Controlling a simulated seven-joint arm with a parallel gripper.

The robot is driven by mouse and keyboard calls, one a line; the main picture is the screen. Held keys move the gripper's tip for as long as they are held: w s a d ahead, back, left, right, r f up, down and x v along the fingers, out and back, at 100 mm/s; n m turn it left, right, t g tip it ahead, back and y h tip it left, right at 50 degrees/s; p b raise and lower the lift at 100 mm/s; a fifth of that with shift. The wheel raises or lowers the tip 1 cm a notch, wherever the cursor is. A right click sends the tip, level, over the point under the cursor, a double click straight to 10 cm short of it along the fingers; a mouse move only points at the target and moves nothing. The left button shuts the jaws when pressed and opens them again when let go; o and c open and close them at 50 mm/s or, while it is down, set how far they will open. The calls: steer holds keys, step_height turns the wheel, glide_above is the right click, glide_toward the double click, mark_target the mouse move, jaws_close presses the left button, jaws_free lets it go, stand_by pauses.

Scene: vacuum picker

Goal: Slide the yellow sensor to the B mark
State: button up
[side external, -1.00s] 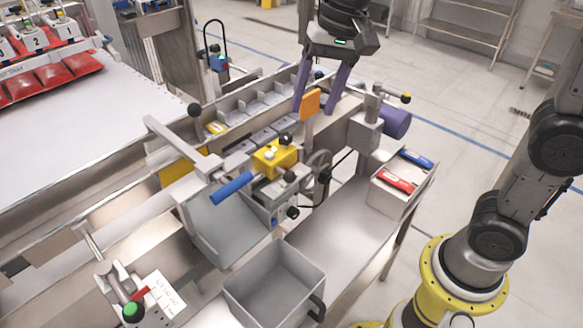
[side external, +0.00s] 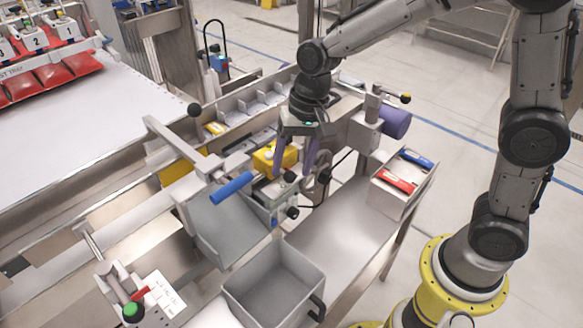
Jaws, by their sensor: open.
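The yellow sensor (side external: 264,158) is a boxy block on the rail assembly near the middle of the view. My gripper (side external: 293,168) has two purple fingers pointing down. It is at the sensor's right end, with the left finger overlapping the sensor in the picture. The jaws are apart, and I cannot tell whether a finger touches the sensor. My gripper hides the sensor's right side and the top knob area. I cannot make out a B mark in this view.
A blue-handled lever (side external: 232,188) lies just left of the sensor. A grey open bin (side external: 274,284) stands in front. A box with red and blue items (side external: 392,196) is to the right.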

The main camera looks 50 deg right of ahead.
steer(key=shift+a+f, duration=0.15)
steer(key=shift+f, duration=0.6)
jaws_close()
steer(key=shift+w+r, duration=0.1)
stand_by(0.8)
